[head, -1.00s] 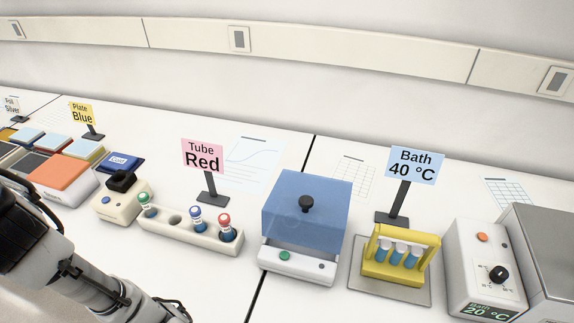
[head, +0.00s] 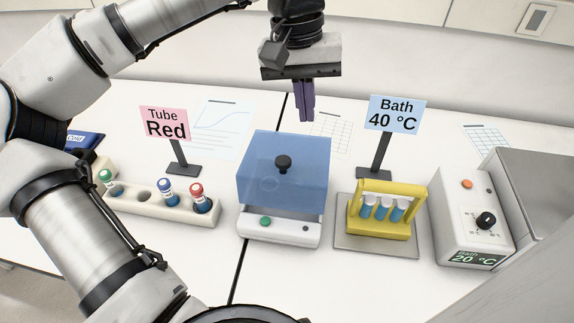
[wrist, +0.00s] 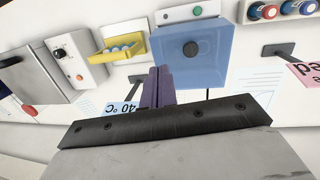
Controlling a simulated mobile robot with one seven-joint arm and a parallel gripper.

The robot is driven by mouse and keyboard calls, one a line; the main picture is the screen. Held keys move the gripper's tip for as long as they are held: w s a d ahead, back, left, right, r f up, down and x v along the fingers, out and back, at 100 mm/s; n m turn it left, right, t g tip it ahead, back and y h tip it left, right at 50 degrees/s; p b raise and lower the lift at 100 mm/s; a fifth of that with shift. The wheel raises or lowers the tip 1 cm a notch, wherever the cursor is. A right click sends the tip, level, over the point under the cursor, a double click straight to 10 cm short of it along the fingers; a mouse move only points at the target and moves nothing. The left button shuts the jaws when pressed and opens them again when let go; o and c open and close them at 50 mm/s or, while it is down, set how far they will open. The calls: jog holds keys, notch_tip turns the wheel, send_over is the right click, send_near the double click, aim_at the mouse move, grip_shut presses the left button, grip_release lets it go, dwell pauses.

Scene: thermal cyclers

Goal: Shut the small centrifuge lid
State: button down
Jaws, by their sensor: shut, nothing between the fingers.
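The small centrifuge is a white box with a green button (head: 265,221) on its front. Its translucent blue lid (head: 300,178) has a black knob (head: 283,163) and sits over the base; I cannot tell whether it is fully down. The lid also shows in the wrist view (wrist: 215,50), upside down. My gripper (head: 305,115) is shut and empty. Its purple fingers point down, above and behind the lid in the head view, apart from it. In the wrist view the fingers (wrist: 158,75) lie beside the lid's edge.
A tube rack (head: 150,213) with capped tubes and a "Tube Red" sign (head: 166,123) stand left. A yellow rack (head: 408,222) of blue tubes and a "Bath 40 °C" sign (head: 394,115) stand right. A bath with dial (head: 470,215) is farther right. Bench in front is clear.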

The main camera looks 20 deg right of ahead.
jog(key=w+a+f+y, duration=0.1)
jog(key=w+a+y, duration=0.1)
jog(key=p, duration=0.3)
send_near(287, 182)
jog(key=shift+t, duration=0.3)
jog(key=f, duration=0.4)
jog(key=s+f, duration=0.1)
jog(key=f, duration=0.1)
jog(key=shift+s+a+f, duration=0.1)
jog(key=shift+a+f, duration=0.25)
jog(key=shift+a, duration=0.05)
jog(key=f+b, duration=0.1)
jog(key=s+f+b, duration=0.1)
jog(key=b, duration=0.1)
jog(key=shift+a+f+b, duration=0.2)
jog(key=shift+a+b, duration=0.1)
jog(key=shift+a, duration=0.05)
jog(key=shift+s+a+f+b, duration=0.1)
jog(key=shift+s+f+b, duration=0.1)
jog(key=shift+b, duration=0.2)
jog(key=shift+s+a, duration=0.1)
jog(key=shift+s, duration=0.1)
jog(key=shift+s+r, duration=0.1)
